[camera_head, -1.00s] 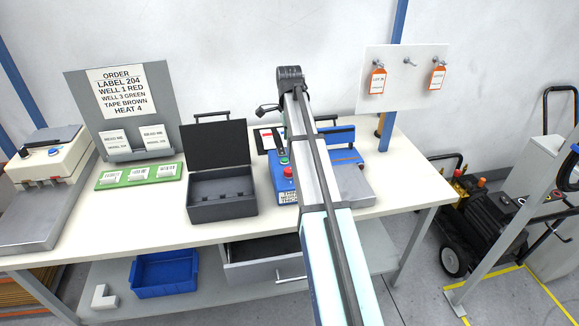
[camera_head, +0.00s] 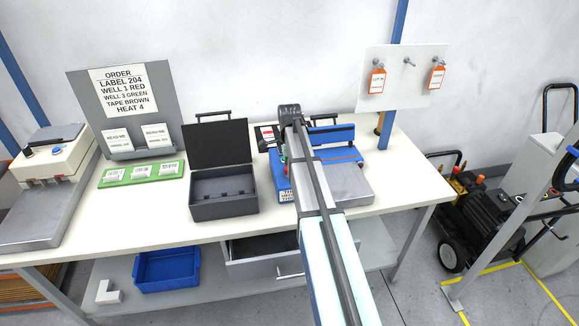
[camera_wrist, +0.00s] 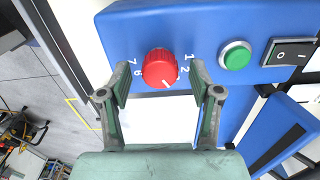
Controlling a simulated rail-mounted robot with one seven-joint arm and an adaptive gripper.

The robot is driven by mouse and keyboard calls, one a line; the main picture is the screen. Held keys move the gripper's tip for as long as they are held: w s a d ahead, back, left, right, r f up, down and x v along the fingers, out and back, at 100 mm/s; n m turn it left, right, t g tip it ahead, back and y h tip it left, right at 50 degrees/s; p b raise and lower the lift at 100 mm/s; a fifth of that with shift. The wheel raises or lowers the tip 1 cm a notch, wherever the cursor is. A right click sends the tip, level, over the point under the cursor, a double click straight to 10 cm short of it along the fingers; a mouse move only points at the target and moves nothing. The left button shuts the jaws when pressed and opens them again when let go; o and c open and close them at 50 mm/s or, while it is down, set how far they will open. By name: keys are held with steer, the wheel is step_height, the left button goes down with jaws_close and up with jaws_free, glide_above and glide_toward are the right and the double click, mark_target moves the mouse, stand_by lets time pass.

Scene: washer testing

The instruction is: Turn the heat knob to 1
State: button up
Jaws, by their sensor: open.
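The red heat knob (camera_wrist: 160,68) sits on the blue face of a machine (camera_wrist: 210,20) in the wrist view. Its white pointer mark faces the lower edge of the picture, slightly right. Digits 1 and 2 show to its right, 7 and 6 to its left; the numbers below it are hidden. My gripper (camera_wrist: 160,82) is open, one finger on each side of the knob in the picture. No contact with the knob is visible. In the head view the blue machine (camera_head: 281,182) stands on the table, and my arm covers the knob and gripper.
A green button (camera_wrist: 235,56) and a black rocker switch (camera_wrist: 288,52) lie right of the knob. An open dark case (camera_head: 224,206) stands left of the machine. An order sign (camera_head: 119,90) reads HEAT 4. Bare white tabletop (camera_head: 150,215) lies at the left.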

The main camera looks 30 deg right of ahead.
steer(key=c, duration=1.1)
steer(key=shift+c, duration=0.2)
steer(key=shift+n, duration=0.4)
steer(key=n, duration=0.4)
steer(key=shift+n, duration=0.4)
steer(key=n, duration=0.6)
steer(key=shift+b, duration=0.35)
